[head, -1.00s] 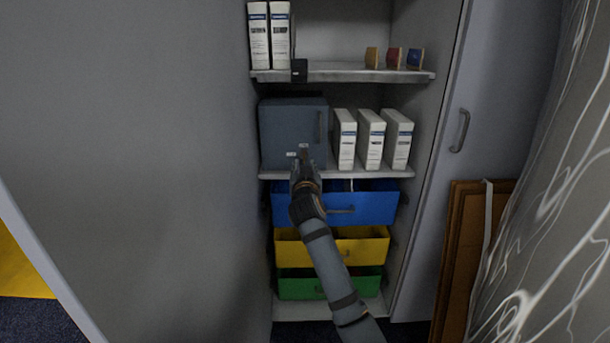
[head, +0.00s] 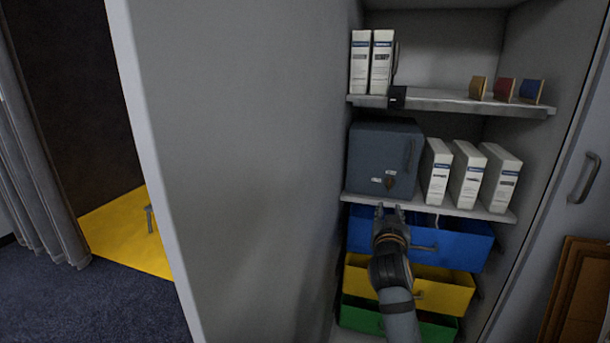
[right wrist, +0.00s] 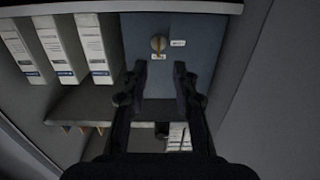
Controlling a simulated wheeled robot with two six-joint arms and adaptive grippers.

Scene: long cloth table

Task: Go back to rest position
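My right gripper (head: 389,210) is in front of the cabinet, just below the middle shelf in the head view. Its two fingers are apart with nothing between them, as the right wrist view also shows (right wrist: 159,75). Behind it, a grey-blue safe box (head: 375,160) stands shut on the middle shelf. The box has a handle, small white labels and a brownish knob or key (head: 390,182) on its front. The knob also shows in the right wrist view (right wrist: 158,43), beyond the fingertips and apart from them. My left gripper is not in view.
White binders (head: 467,176) stand beside the box. Blue (head: 465,250), yellow (head: 450,293) and green (head: 440,326) drawers are below, partly pulled out. A large grey cabinet door or side panel (head: 240,170) stands left of the shelves. Carpet (head: 90,305) is clear at lower left.

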